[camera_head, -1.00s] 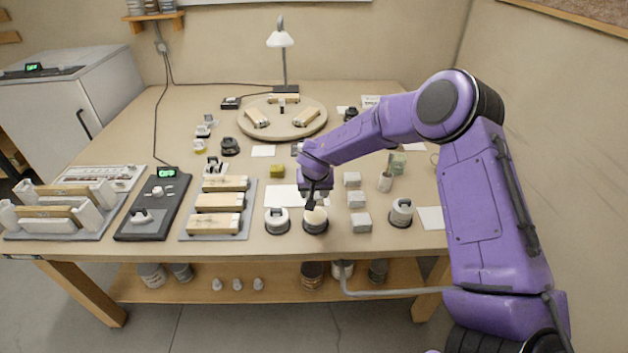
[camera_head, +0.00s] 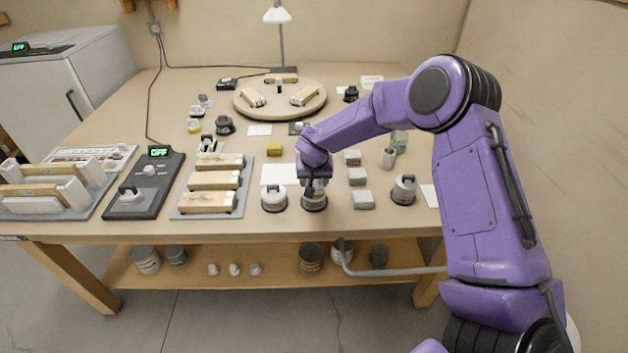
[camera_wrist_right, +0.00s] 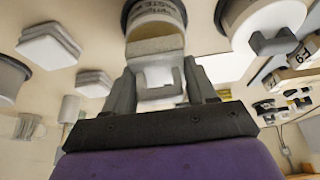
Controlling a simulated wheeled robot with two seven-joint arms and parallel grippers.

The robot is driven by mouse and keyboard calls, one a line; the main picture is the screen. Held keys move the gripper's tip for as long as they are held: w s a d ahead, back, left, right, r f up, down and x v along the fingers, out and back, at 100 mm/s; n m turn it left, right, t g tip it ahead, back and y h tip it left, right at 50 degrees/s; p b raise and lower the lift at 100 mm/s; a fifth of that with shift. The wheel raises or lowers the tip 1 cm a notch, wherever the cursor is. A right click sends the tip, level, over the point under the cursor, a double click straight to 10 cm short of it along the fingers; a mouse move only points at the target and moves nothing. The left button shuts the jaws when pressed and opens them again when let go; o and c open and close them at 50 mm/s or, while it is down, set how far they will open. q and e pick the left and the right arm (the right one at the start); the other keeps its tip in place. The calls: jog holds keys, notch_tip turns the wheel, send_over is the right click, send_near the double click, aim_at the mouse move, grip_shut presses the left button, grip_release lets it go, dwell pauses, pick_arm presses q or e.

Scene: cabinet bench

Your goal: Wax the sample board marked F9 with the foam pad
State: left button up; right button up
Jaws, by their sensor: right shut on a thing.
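My right gripper (camera_wrist_right: 163,92) is shut on the grey-white handle of the foam pad (camera_wrist_right: 160,48), which has a pale yellowish face. The pad is right at a round labelled tin (camera_wrist_right: 155,15); I cannot tell whether they touch. In the head view my right gripper (camera_head: 314,188) is low over this tin (camera_head: 314,204), hiding the pad. A board marked F9 (camera_wrist_right: 299,53) lies at the right edge of the wrist view. Several boards lie on a grey rack (camera_head: 232,213) in the head view, their marks too small to read. My left gripper is not in view.
A second tin (camera_head: 274,202) stands close left of the gripper, and another (camera_head: 403,190) to the right. Pale square blocks (camera_head: 357,176) stand just right of the gripper.

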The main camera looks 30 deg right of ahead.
jog(key=shift+f, duration=0.45)
dwell(0.8)
jog(key=shift+s+p, duration=0.1)
jog(key=shift+p, duration=0.2)
dwell(1.8)
notch_tip(320, 180, up, 7)
jog(key=p, duration=0.9)
dwell(0.5)
